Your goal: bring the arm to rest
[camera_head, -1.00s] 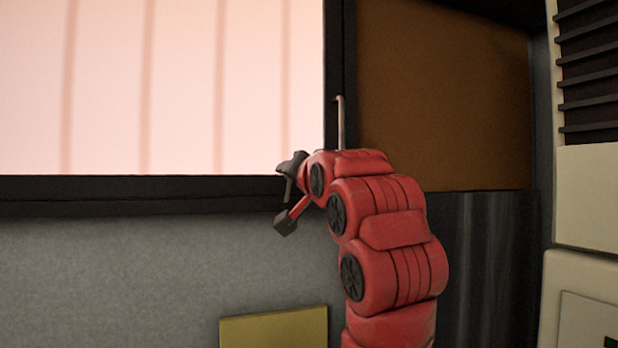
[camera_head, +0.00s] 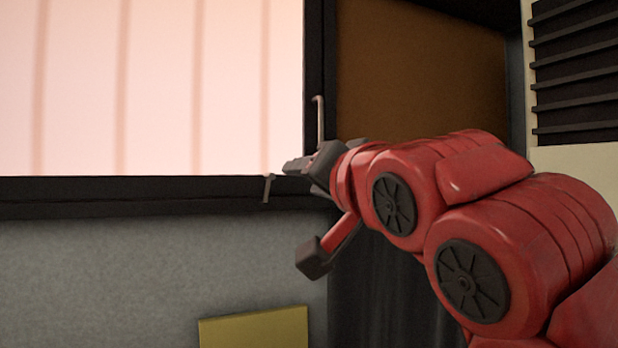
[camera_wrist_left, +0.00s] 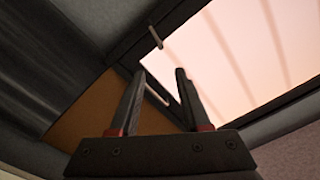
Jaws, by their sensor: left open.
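My left gripper (camera_head: 300,166) is dark and sits at the end of my red arm in the head view. It is in front of the lower right corner of the window frame. In the left wrist view its two fingers (camera_wrist_left: 160,78) stand apart with nothing between them. My right gripper is not in view.
A bright window (camera_head: 165,85) with a dark frame (camera_head: 110,190) fills the upper left. Thin metal handles (camera_head: 319,122) stand on the frame close to the gripper. A yellow panel (camera_head: 255,328) is below on the grey wall (camera_head: 100,270). A brown panel (camera_head: 420,85) is at right.

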